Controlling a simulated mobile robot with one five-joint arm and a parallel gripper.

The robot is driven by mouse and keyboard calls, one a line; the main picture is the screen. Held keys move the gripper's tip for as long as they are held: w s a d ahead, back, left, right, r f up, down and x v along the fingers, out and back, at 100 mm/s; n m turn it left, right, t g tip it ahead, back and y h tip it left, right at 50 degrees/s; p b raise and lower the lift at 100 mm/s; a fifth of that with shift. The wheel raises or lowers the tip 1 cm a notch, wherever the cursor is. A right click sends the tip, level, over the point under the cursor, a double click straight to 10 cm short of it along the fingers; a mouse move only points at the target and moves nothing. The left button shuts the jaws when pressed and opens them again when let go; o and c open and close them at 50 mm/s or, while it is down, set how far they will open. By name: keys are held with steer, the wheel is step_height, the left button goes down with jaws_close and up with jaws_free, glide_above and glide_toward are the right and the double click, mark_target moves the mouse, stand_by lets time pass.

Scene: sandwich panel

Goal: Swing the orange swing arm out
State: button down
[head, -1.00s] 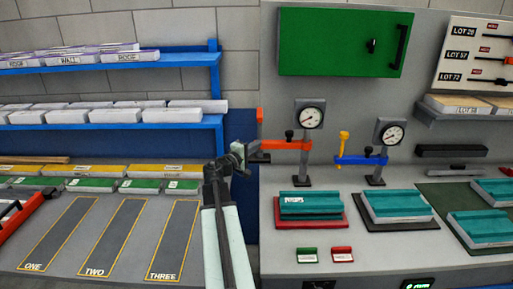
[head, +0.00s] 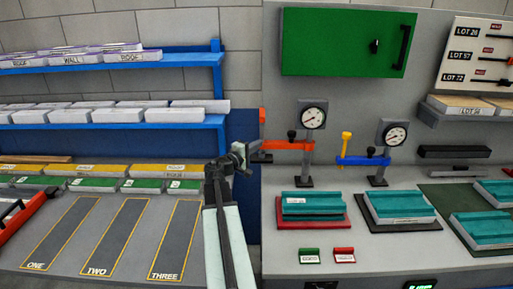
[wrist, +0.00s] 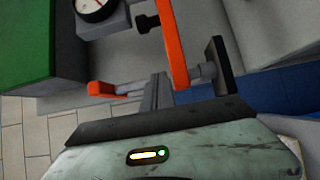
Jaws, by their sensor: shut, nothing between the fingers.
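The orange swing arm (head: 289,145) reaches left from the post of the left gauge stand, with an upright orange handle (head: 262,116) near its free end. In the wrist view the orange bar (wrist: 172,45) runs down from the top, and the handle (wrist: 103,89) lies on a grey stem to its left. A dark pad (wrist: 221,67) sits on the bar's other side. My gripper (head: 246,160) is just left of the arm's free end. Its narrow shut fingers (wrist: 158,90) show below the bar, close to the stem. I cannot tell whether they touch it.
The left gauge (head: 312,115) stands above the arm. A blue swing arm (head: 362,160) with a yellow handle is to the right. Teal blocks (head: 313,203) lie on mats in front. Blue shelves (head: 180,123) with boxes are at left. A green cabinet (head: 345,42) hangs above.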

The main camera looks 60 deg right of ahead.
steer(key=w+d, duration=0.2)
steer(key=shift+w+d, duration=0.3)
steer(key=shift+w, duration=0.05)
steer(key=w+a, duration=0.3)
steer(key=a, duration=0.7)
steer(key=shift+w, duration=0.15)
